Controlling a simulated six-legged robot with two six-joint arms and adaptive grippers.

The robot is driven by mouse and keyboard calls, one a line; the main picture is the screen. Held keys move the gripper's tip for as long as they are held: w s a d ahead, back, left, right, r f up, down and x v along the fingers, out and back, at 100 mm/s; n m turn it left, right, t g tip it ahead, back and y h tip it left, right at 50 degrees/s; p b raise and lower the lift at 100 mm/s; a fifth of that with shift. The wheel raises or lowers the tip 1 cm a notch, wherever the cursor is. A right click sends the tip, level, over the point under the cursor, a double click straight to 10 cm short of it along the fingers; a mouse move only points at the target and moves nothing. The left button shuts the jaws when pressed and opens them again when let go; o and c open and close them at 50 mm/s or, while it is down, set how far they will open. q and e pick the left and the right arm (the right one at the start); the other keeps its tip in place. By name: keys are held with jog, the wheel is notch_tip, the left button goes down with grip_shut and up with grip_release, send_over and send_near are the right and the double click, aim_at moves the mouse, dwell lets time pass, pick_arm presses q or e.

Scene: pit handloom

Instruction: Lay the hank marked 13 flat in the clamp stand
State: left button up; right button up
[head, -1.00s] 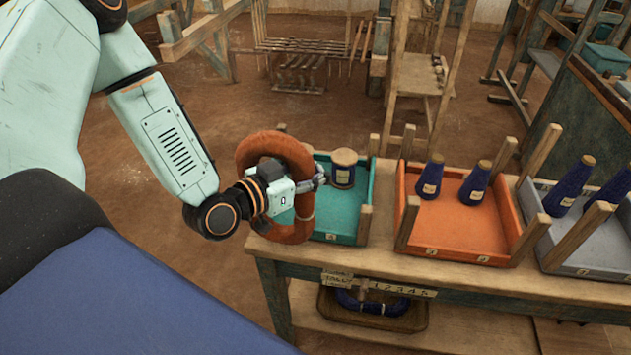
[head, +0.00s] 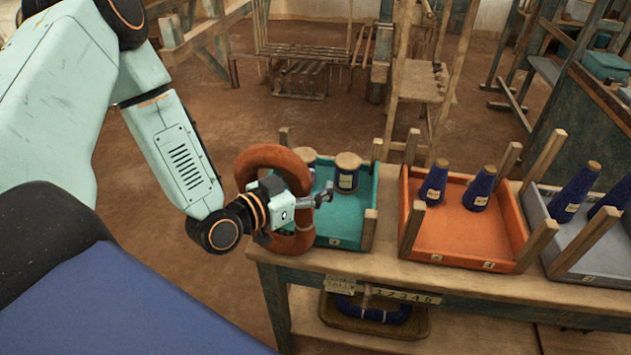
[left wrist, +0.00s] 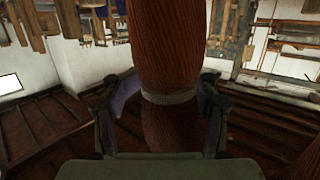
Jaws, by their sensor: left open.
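A thick rust-orange hank (head: 262,156) stands upright as a ring at the left end of the bench, beside the teal tray. No number 13 is legible on it. My left gripper (head: 322,194) is at the ring, its fingers pointing right past it. In the left wrist view a strand of the hank (left wrist: 166,40), with a grey tie band, runs between my open fingers. I cannot tell whether they touch it, or what supports the hank. I cannot pick out a clamp stand with certainty. My right gripper is out of view.
The teal tray (head: 360,228) holds wood-topped spools. The orange tray (head: 455,235) and grey tray (head: 590,266) hold dark blue cones. Wooden posts rise at the tray corners. A blue hank (head: 375,312) lies in a tray on the lower shelf. Loom frames stand behind.

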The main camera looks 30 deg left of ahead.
pick_arm(q)
jog(key=shift+o, duration=0.8)
jog(key=shift+d, duration=0.2)
jog(key=shift+a, duration=0.2)
